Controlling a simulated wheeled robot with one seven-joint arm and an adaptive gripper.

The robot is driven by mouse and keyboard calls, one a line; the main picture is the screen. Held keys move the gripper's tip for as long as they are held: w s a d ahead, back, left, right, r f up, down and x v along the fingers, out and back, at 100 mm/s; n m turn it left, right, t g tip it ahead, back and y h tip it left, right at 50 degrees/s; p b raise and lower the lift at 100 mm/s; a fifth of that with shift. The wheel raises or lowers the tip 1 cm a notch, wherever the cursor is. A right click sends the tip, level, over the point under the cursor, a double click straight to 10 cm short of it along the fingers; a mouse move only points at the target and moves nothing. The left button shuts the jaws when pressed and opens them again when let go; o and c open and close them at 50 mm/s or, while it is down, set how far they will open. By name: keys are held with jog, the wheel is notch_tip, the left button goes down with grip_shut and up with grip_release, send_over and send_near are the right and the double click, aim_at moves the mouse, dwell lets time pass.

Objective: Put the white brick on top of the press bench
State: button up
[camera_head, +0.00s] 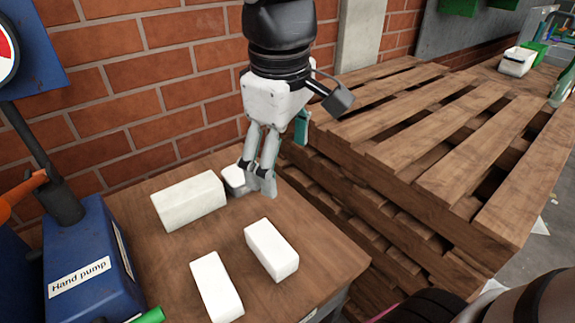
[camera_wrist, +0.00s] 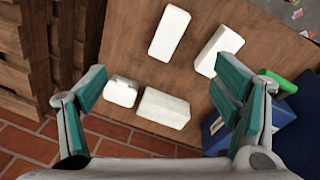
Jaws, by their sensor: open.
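Several white bricks lie on a wooden tabletop (camera_head: 165,243); I cannot tell whether this is the press bench. The largest white brick (camera_head: 190,201) lies near the wall, and it shows in the wrist view (camera_wrist: 163,107). Two others lie nearer, a right one (camera_head: 271,249) and a left one (camera_head: 216,287). A small white block (camera_head: 233,177) with a grey part is beside my gripper (camera_head: 257,184), partly hidden by a finger. In the wrist view my gripper (camera_wrist: 160,82) is open and empty, with the small block (camera_wrist: 121,91) and largest brick between its fingers in the picture.
A blue box labelled "Hand pump" (camera_head: 85,260) stands at left, with a green piece (camera_head: 150,315) beside it. Stacked wooden pallets (camera_head: 400,120) stand close at right, bearing a white container (camera_head: 517,61) and a green bottle (camera_head: 562,90). A brick wall (camera_head: 130,80) is behind.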

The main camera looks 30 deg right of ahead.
jog(key=s+d+f+m, duration=0.1)
jog(key=s+m, duration=0.2)
jog(key=s, duration=0.4)
jog(key=s+d+f+m+y, duration=0.1)
jog(key=s+f+m, duration=0.1)
jog(key=s, duration=0.4)
jog(key=shift+s+d+f+m+t, duration=0.3)
jog(key=shift+s+d+m, duration=0.1)
jog(key=shift+m, duration=0.4)
notch_tip(320, 180, up, 11)
jog(key=t+p, duration=0.2)
jog(key=p, duration=0.7)
jog(key=shift+r+p, duration=0.15)
jog(key=shift+p, duration=0.25)
